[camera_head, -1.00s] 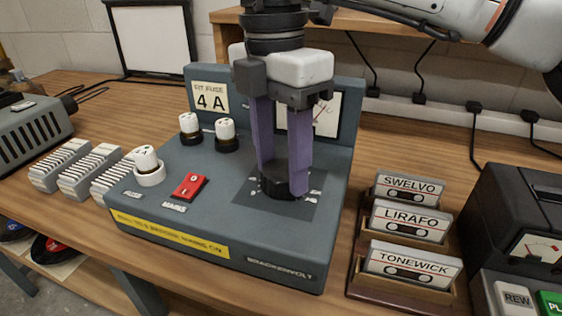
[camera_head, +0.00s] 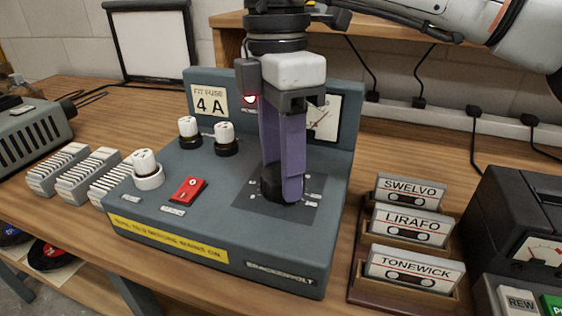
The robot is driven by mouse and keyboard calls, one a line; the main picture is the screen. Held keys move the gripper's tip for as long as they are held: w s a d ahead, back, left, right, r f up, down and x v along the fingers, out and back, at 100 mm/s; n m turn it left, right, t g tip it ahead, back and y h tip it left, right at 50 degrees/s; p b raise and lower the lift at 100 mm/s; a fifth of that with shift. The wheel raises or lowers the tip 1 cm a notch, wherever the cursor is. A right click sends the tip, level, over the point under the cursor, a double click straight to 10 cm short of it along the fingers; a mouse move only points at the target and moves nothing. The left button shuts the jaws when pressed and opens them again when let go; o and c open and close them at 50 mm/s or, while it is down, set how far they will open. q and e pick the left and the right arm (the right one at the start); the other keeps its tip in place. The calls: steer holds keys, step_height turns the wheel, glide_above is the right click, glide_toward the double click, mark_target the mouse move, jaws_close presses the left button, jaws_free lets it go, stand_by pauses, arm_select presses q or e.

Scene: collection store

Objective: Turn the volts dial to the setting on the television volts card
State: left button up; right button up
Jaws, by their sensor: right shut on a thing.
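A grey mains unit (camera_head: 180,225) stands on the wooden bench. Its black volts dial (camera_head: 268,190) sits on a dark square plate (camera_head: 300,208) with small white marks too small to read. My right gripper (camera_head: 284,190) points down from above and is shut on the dial, its purple fingers partly hiding it. A red rocker switch (camera_head: 188,190) and white fuse holders (camera_head: 224,135) are on the same top face. A card reading "FIT FUSE 4 A" (camera_head: 210,101) is on the back panel. My left gripper is not in view.
A wooden rack holds cassettes (camera_head: 414,269) to the right, beside a dark tape player (camera_head: 520,225). White slatted blocks (camera_head: 90,172) stand at the left.

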mark_target(279, 168)
steer(key=o, duration=1.1)
steer(key=shift+c, duration=0.2)
arm_select(q)
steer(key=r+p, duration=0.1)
steer(key=p, duration=0.1)
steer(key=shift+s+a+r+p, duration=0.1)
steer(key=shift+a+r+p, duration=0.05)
steer(key=shift+p, duration=0.15)
arm_select(e)
step_height(279, 168, up, 10)
steer(key=shift+w+a+r, duration=0.15)
steer(key=shift+w+r, duration=0.05)
steer(key=shift+w, duration=0.15)
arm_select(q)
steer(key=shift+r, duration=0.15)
